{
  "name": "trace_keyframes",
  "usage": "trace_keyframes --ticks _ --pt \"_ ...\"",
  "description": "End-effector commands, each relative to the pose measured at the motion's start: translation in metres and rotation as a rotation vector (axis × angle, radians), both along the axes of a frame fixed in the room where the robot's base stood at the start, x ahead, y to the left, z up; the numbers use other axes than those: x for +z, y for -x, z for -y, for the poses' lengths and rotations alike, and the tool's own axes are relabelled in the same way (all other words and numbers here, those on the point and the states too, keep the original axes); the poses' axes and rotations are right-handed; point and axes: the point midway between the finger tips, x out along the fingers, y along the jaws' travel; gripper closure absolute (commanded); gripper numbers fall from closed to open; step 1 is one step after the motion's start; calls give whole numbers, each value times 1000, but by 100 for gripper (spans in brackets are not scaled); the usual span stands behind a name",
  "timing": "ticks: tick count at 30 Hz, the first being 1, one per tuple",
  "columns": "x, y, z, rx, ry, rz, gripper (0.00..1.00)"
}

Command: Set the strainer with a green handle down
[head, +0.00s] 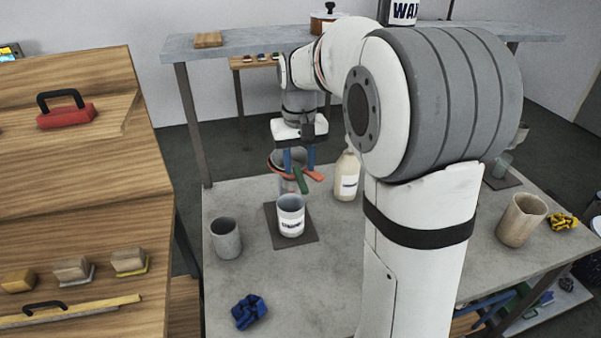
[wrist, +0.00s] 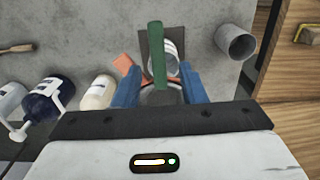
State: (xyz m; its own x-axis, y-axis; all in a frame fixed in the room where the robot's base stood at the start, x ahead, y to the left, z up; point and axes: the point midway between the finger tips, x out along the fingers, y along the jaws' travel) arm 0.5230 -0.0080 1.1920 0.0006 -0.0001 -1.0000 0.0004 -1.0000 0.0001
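My gripper (head: 299,168) has two blue fingers, spread apart. The wrist view shows its fingers (wrist: 160,80) on both sides of the strainer's green handle (wrist: 158,55), with a gap on each side. In the head view the green handle (head: 301,182) slants down below the fingers, toward the camera. A grey round rim (wrist: 163,94) shows between the fingers; I cannot tell whether it is the strainer's bowl or a vessel under it. A labelled white can (head: 290,216) stands in front of the handle on a dark mat (head: 283,238).
An orange piece (head: 314,175) lies close beside the fingers. A cream bottle (head: 347,177) stands to the right. A grey cup (head: 226,238) and a blue cloth (head: 249,311) are at the left front. A beige pot (head: 521,220) is far right. Table around the blue cloth is bare.

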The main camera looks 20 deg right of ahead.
Motion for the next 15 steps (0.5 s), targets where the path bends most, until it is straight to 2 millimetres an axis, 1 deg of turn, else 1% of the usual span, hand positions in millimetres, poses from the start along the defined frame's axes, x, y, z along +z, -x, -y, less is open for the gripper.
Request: trace_keyframes --ticks 1,3,6,9,12,15 --pt "11 -1 0 0 0 6 62" --pt "27 -1 0 0 0 5 62" --pt "49 -1 0 1 0 5 62" --pt "66 -1 0 1 0 3 62" --pt "78 -1 -1 1 0 2 62" --pt "85 1 -1 1 0 3 62"
